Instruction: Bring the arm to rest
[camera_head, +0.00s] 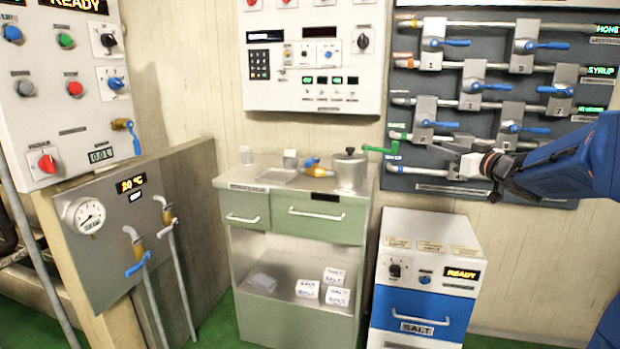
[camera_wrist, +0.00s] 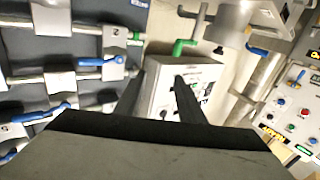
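My blue arm (camera_head: 570,165) reaches in from the right in the head view. My gripper (camera_head: 442,157) is at its left end, in front of the lower part of the valve panel (camera_head: 470,128). In the wrist view, the two dark fingers of my gripper (camera_wrist: 158,78) stand apart with nothing held between them. The gripper is open and empty. Whether a finger touches the panel's pipes is hard to tell; the wrist view shows a gap around them.
Blue-handled valves (camera_head: 457,42) fill the panel. A green handle (camera_head: 380,150) sticks out left of my gripper. The white and blue salt machine (camera_head: 425,268) stands below. A steel pot (camera_head: 351,170) stands on the green cabinet (camera_head: 322,227). Control panels (camera_head: 62,88) are at left.

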